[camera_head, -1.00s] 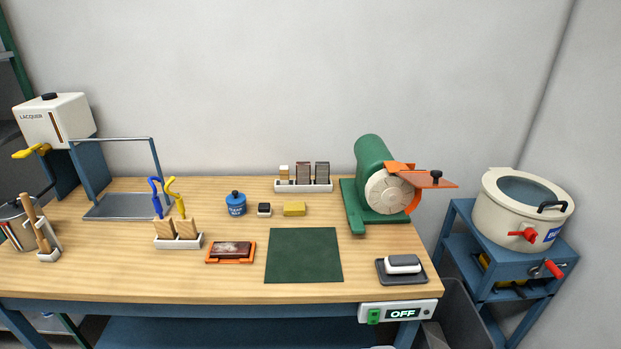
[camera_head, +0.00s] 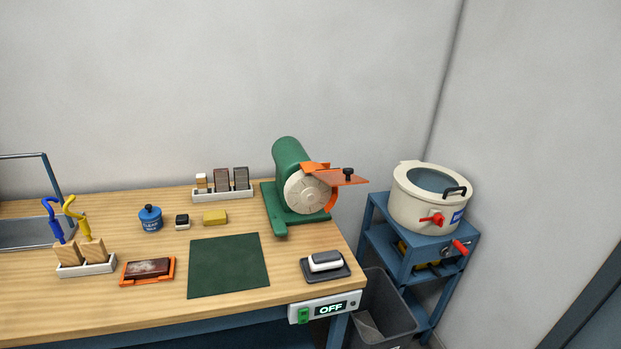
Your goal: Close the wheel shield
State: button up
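The wheel machine (camera_head: 291,160) is green and stands at the back right of the wooden bench. Its pale round wheel (camera_head: 307,194) faces forward. The orange wheel shield (camera_head: 340,177) sticks out flat to the right above the wheel, with a black knob (camera_head: 348,173) on top. The shield's plate is raised and leaves the wheel's face uncovered. An orange guard piece (camera_head: 333,198) curves along the wheel's right side. My gripper does not show in this view.
A control box reading OFF (camera_head: 330,309) sits on the bench's front right edge. A soap dish (camera_head: 325,268) and green mat (camera_head: 228,265) lie in front of the machine. A cream pot (camera_head: 432,195) stands on a blue stand to the right. A grey bin (camera_head: 385,312) is below.

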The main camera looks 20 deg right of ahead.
aim_at(334, 177)
jog(key=k, duration=0.6)
jog(key=z, duration=0.35)
jog(key=i, duration=1.65)
jog(key=u, duration=0.3)
